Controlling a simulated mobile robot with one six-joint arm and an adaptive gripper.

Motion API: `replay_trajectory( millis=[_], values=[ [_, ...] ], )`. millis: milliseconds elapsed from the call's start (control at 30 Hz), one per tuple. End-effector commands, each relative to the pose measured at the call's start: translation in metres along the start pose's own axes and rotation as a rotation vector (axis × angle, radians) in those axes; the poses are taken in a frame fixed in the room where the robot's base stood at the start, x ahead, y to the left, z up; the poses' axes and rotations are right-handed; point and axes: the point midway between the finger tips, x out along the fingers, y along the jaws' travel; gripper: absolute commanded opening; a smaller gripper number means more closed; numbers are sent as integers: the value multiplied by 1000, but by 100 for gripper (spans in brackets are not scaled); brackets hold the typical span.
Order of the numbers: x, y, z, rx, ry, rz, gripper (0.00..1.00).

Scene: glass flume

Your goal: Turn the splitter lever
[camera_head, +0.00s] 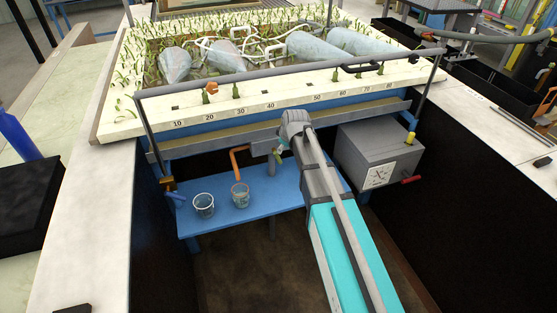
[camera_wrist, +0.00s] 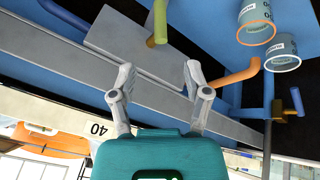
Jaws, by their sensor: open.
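My gripper (camera_head: 296,122) is at the front edge of the flume; in the wrist view its two fingers (camera_wrist: 158,76) stand wide apart with nothing between them. Beyond the fingertips is a grey plate (camera_wrist: 125,42) with an olive-yellow lever-like bar (camera_wrist: 160,20), apart from the fingers. A small olive piece also shows beside my gripper in the head view (camera_head: 279,157). An orange bent pipe (camera_head: 237,158) points down over the cups; it also shows in the wrist view (camera_wrist: 236,76). No label shows which part is the splitter lever. My arm hides part of this area.
Two clear cups (camera_head: 203,205) (camera_head: 240,196) stand on the blue shelf (camera_head: 270,205). A grey box with a dial (camera_head: 376,160) is at right. The planted flume tank (camera_head: 250,60) with a metal rail (camera_head: 300,68) lies behind. Dark walls flank the gap where my arm reaches.

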Motion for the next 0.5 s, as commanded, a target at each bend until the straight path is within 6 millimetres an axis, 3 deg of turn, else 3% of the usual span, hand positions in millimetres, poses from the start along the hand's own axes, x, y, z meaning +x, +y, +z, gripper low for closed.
replay_trajectory(
  millis=[500],
  values=[
    [10,-1,1,4,-1,-1,62]
  ],
)
